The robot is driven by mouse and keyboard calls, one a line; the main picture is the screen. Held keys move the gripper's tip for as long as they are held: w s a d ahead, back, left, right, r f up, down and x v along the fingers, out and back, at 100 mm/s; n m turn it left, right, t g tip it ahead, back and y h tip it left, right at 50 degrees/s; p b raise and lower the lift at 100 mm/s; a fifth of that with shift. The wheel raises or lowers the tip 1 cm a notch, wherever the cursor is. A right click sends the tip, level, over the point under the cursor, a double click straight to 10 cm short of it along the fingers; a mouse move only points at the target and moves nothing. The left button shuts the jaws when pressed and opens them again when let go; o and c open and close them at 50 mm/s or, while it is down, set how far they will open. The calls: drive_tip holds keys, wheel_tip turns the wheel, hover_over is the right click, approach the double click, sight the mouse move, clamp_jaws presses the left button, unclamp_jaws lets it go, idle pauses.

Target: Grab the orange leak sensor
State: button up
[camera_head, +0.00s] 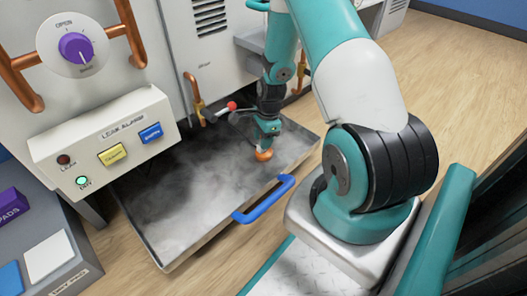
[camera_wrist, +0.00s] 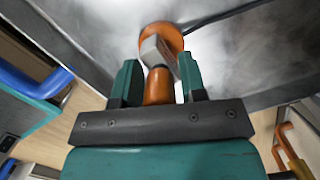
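The orange leak sensor (camera_head: 264,155) is at the tip of my gripper (camera_head: 266,140), over the metal drip tray, in the head view. In the wrist view the sensor (camera_wrist: 158,88) is an orange body with a grey block and a round orange end beyond it. The two teal fingers of my gripper (camera_wrist: 159,70) stand on either side of it. The fingers are very close to its sides; I cannot tell whether they touch it. Whether the sensor rests on the tray or is raised is also unclear.
The shallow tray (camera_head: 165,262) holds grey mist and has a blue handle (camera_head: 264,199) on its front edge. A leak alarm panel (camera_head: 104,137) with yellow and blue buttons stands at left. A red-tipped lever (camera_head: 231,106) is near my wrist. Wooden floor is open at right.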

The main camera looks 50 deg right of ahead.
clamp_jaws()
drive_tip(key=shift+r, duration=0.1)
